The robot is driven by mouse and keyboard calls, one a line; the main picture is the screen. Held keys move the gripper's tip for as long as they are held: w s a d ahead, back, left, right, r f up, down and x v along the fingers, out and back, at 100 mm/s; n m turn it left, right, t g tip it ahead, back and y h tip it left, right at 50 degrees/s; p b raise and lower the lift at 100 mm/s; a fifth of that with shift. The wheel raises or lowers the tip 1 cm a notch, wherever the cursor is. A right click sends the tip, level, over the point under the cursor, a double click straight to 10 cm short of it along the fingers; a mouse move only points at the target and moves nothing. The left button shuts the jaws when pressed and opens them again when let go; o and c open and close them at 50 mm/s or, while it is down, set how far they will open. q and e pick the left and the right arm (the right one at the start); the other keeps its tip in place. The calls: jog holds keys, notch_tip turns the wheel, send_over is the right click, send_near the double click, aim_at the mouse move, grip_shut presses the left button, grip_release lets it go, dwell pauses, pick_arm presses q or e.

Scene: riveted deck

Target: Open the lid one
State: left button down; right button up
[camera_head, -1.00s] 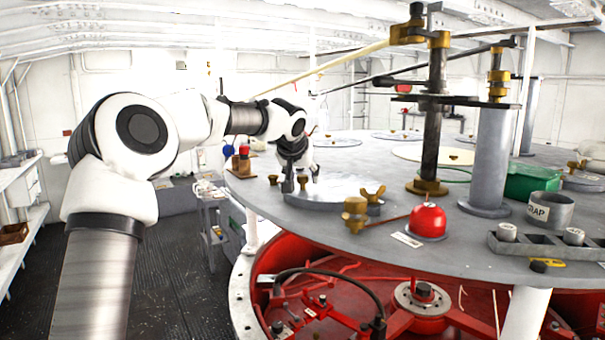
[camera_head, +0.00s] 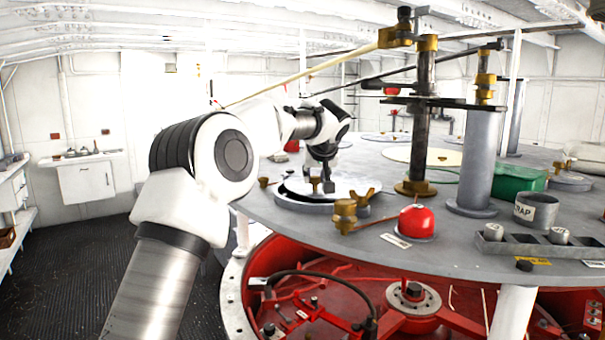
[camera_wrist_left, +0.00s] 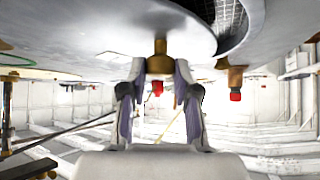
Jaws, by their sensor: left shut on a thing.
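The lid (camera_head: 345,187) is a round pale metal plate on the grey deck top, with a brass knob in its middle. My left gripper (camera_head: 321,186) reaches it from above and is shut on the knob; the left wrist view shows the brass knob (camera_wrist_left: 159,62) between my fingers. The lid is off its seat: a ring-shaped rim (camera_head: 290,199) shows under its left side, and the left wrist view shows a dark mesh-lined gap (camera_wrist_left: 231,22) beside the lid's edge. How high it is raised I cannot tell. My right gripper is not in view.
Brass wing nuts (camera_head: 366,195) stand around the lid. A brass block (camera_head: 344,215) and red dome (camera_head: 417,221) are in front. A dark post (camera_head: 421,140), grey column (camera_head: 477,160) and green box (camera_head: 492,184) stand to the right. Red machinery (camera_head: 330,300) lies below the deck edge.

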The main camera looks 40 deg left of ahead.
pick_arm(q)
jog(key=w+n+p, duration=0.1)
jog(key=w+d+g+p, duration=0.1)
jog(key=p, duration=0.1)
jog(key=shift+w+r+n+y, duration=0.2)
jog(key=shift+w+n+y, duration=0.15)
jog(key=shift+n+y, duration=0.05)
jog(key=shift+w+d+f+n+g+p, duration=0.2)
jog(key=shift+w+f+n+g+p, duration=0.15)
jog(key=shift+w+p, duration=0.35)
jog(key=shift+s, duration=0.15)
jog(key=c, duration=0.9)
grip_release()
jog(key=shift+a, duration=0.25)
jog(key=v, duration=1.2)
jog(key=shift+f, duration=0.15)
